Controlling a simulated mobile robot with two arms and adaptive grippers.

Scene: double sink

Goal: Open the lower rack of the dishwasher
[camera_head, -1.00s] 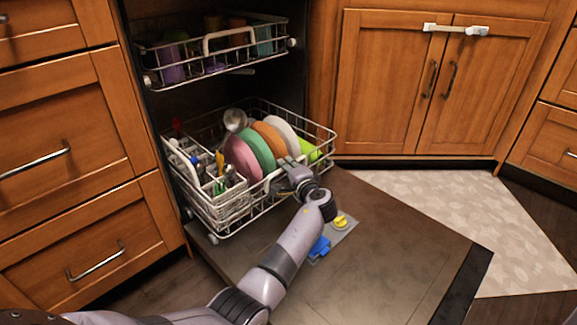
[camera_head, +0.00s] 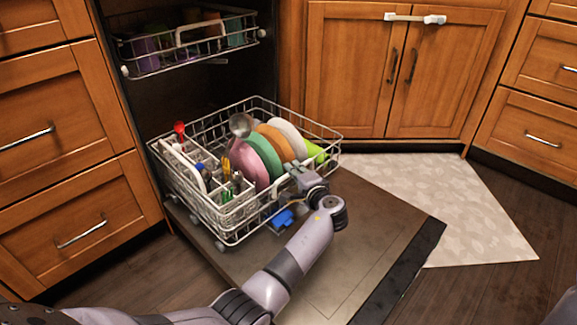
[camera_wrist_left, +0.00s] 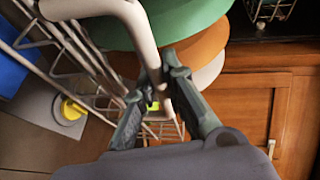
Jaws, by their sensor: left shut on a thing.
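The lower rack (camera_head: 224,219) is a white wire basket standing well out of the dishwasher, over its lowered door (camera_head: 370,235). It holds colored plates (camera_head: 262,150), a metal ladle (camera_head: 240,125) and a cutlery basket. My left gripper (camera_head: 296,174) is at the rack's front, shut on its handle. In the left wrist view, the pale handle bar (camera_wrist_left: 140,28) passes between the fingers of the left gripper (camera_wrist_left: 155,88). My right gripper is not in view.
The upper rack (camera_head: 190,50) sits above, holding cups. A blue piece (camera_head: 283,218) on the door shows under the rack's front. Wooden drawers (camera_head: 65,150) stand at left and a cabinet (camera_head: 350,70) at right. The door's outer part is clear.

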